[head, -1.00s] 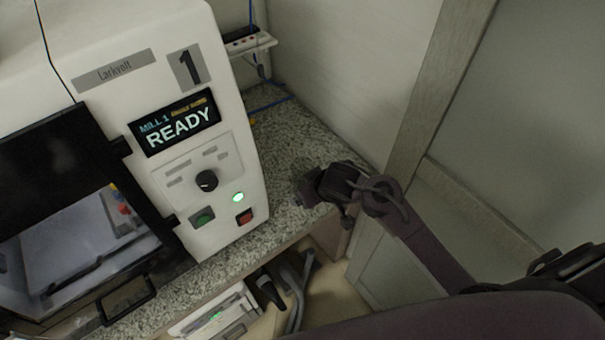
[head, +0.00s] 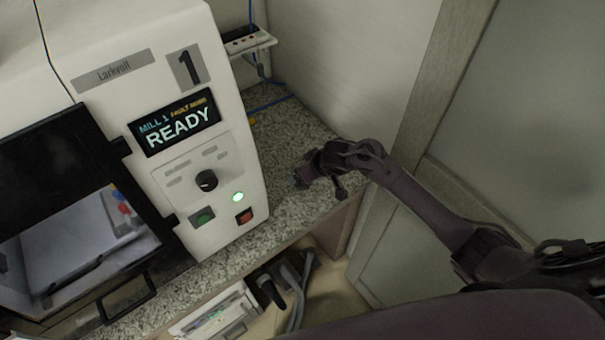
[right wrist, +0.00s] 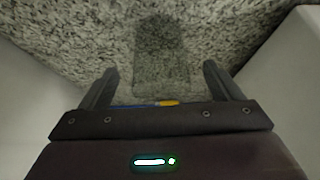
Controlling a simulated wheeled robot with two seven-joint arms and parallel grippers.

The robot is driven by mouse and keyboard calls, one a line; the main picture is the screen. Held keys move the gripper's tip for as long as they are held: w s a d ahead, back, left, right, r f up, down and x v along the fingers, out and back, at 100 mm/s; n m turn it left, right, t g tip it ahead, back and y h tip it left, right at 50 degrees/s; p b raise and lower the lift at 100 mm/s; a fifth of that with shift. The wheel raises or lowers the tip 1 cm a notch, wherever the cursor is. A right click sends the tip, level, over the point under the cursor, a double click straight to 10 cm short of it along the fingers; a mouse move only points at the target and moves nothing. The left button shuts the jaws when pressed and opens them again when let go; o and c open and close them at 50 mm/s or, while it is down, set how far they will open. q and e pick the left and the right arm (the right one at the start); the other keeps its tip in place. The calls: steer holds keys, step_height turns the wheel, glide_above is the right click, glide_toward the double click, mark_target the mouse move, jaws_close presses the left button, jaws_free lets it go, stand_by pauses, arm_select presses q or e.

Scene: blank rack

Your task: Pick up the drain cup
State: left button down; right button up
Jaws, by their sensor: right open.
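My right gripper (head: 303,178) reaches in from the right over the speckled counter, beside the mill. In the right wrist view its two fingers (right wrist: 160,78) are spread apart with nothing gripped between them. Ahead of and between the fingers is a faint, see-through, cup-like outline (right wrist: 161,82) with a darker patch beyond it. It may be the drain cup, but I cannot tell it clearly from a shadow. No cup can be made out in the head view, where the gripper covers part of the counter. My left gripper is not in view.
The white mill (head: 225,125), its screen reading READY, stands left of the gripper. A wall and pale panel (head: 500,130) bound the right. The speckled counter (head: 285,130) is narrow here.

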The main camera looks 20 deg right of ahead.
steer(key=shift+x, duration=0.95)
steer(key=shift+a+r, duration=0.1)
steer(key=c, duration=1)
steer(key=shift+r, duration=0.1)
steer(key=shift+c, duration=0.2)
